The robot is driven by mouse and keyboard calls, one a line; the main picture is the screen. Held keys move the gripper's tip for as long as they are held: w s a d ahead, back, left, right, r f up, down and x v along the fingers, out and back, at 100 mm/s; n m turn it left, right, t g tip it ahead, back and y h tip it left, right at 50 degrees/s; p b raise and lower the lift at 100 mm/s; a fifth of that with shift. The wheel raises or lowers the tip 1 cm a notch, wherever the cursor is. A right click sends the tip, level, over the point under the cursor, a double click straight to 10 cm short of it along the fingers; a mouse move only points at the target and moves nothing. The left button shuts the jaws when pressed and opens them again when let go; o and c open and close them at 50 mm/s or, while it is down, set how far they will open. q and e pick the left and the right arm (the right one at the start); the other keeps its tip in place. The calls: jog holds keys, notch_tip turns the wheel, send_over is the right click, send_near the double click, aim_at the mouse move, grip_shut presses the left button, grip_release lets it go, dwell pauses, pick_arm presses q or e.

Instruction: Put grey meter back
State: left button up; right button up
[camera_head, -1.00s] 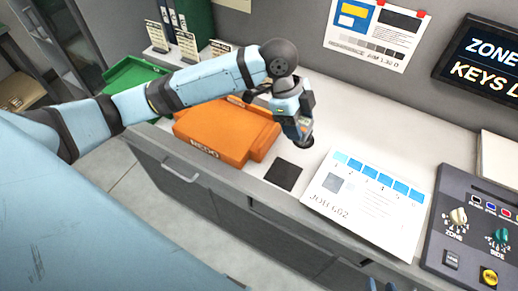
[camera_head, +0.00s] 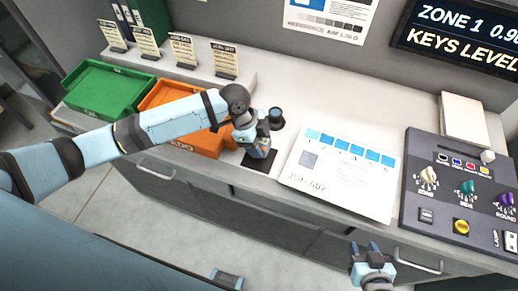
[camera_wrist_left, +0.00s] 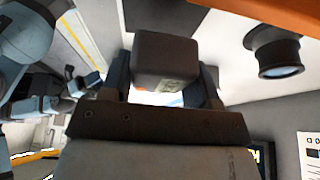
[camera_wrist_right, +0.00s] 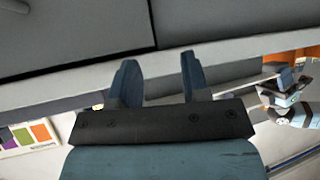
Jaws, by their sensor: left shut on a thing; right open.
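The grey meter (camera_wrist_left: 165,62) is a dark grey block between the fingers of my left gripper (camera_wrist_left: 163,85). In the head view my left gripper (camera_head: 260,150) is shut on it at the dark square pad (camera_head: 259,163) on the counter. The gripper hides part of the pad, and I cannot tell whether the meter touches it. In the left wrist view the pad (camera_wrist_left: 215,5) shows at the top edge. My right gripper (camera_head: 366,250) is open and empty in front of the counter; its parted fingers show in the right wrist view (camera_wrist_right: 158,82).
A black loupe (camera_head: 276,118) stands just behind the left gripper. An orange tray (camera_head: 166,96) and green tray (camera_head: 105,92) lie left. A job sheet (camera_head: 340,172) lies right of the pad, then a control panel (camera_head: 460,195). The counter behind the sheet is clear.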

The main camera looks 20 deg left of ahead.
pick_arm(q)
jog(key=shift+f, duration=2.2)
jog(key=shift+f, duration=0.1)
jog(key=o, duration=1)
jog(key=v, duration=1.2)
jog(key=shift+b, duration=0.4)
